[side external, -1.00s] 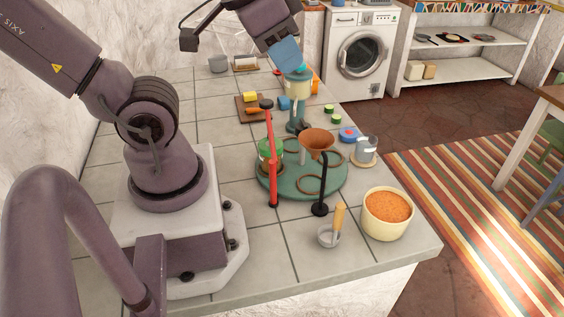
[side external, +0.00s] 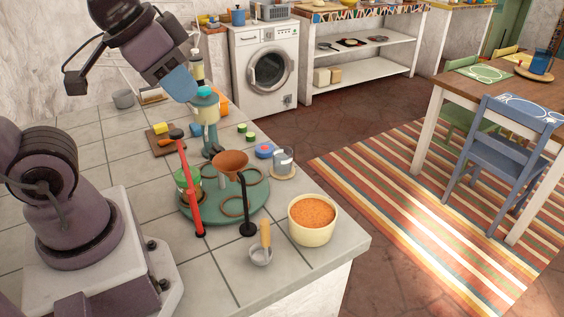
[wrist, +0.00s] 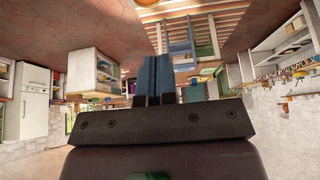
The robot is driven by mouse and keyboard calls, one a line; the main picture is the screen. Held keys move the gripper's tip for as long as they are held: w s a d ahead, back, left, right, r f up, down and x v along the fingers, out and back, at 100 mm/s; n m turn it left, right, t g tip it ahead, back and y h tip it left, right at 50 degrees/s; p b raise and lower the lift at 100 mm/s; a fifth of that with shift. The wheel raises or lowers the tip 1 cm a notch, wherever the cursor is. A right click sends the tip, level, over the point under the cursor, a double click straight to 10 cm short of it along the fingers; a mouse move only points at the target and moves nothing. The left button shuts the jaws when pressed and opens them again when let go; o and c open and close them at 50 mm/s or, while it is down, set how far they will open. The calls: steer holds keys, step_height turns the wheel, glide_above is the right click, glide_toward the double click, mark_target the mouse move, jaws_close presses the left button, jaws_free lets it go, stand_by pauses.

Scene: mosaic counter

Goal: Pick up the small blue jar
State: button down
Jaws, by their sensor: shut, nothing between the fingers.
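My gripper (side external: 181,84) is in the air over the far part of the counter. Its blue fingers are together and empty, beside the teal top of a cream-and-teal stand (side external: 211,112) in the side view; I cannot tell whether they touch it. The wrist view shows the shut fingers (wrist: 155,80) pointing out over the room, with no jar between them. Another small blue item (side external: 195,129) is partly hidden left of the stand. I cannot tell which is the jar.
A teal round base (side external: 255,199) carries rings, a green jar (side external: 187,180) and a copper funnel (side external: 230,160). A red post (side external: 188,190) and a black post (side external: 243,205) rise in front. A pot of orange food (side external: 313,217) stands near the counter's front right corner.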

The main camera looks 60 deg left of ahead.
steer(key=c, duration=1.8)
jaws_free()
steer(key=shift+c, duration=0.2)
steer(key=o, duration=1.6)
steer(key=shift+c, duration=0.2)
steer(key=m+g, duration=0.6)
steer(key=m, duration=0.1)
glide_above(284, 159)
steer(key=s+a, duration=0.1)
steer(key=s, duration=0.1)
step_height(284, 159, down, 21)
steer(key=w+a+m, duration=0.1)
steer(key=w+m, duration=0.2)
steer(key=m, duration=0.2)
steer(key=shift+t, duration=0.3)
steer(key=f, duration=1.2)
steer(key=shift+w+a+f, duration=0.1)
steer(key=shift+w, duration=0.1)
